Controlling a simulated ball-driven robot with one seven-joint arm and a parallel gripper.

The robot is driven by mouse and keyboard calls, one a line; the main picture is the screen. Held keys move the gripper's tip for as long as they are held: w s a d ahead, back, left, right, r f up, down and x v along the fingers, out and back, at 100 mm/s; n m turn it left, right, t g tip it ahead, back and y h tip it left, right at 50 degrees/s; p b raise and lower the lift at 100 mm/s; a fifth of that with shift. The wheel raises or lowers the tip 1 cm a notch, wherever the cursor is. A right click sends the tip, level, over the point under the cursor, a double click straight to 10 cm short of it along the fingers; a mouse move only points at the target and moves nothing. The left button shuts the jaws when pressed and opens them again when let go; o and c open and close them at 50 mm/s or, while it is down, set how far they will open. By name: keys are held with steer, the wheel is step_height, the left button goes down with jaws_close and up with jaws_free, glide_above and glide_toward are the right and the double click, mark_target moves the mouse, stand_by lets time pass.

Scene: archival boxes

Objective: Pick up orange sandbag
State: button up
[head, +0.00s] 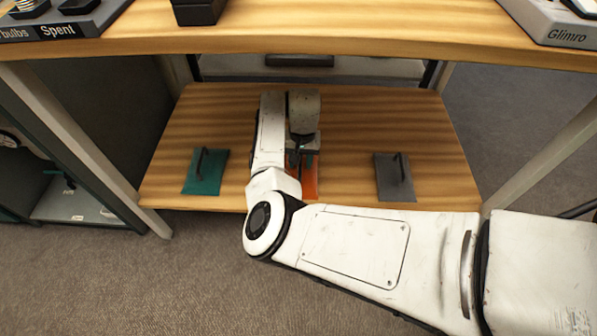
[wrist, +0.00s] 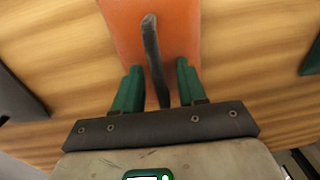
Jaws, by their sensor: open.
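The orange sandbag (head: 309,181) lies flat on the lower wooden shelf, between a green one and a grey one. My arm and gripper (head: 301,158) hide part of it in the head view. In the wrist view the orange sandbag (wrist: 185,35) is close ahead, with its dark upright strap handle (wrist: 153,55). My gripper (wrist: 159,78) is open. Its two green fingers stand on either side of the handle, with visible gaps. I cannot tell whether the fingertips touch the bag.
A green sandbag (head: 204,173) lies to the left and a grey sandbag (head: 394,178) to the right on the lower shelf (head: 230,110). Table legs (head: 85,150) stand at both sides.

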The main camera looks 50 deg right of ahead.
steer(key=shift+c, duration=0.4)
jaws_close()
steer(key=shift+r, duration=0.15)
stand_by(0.7)
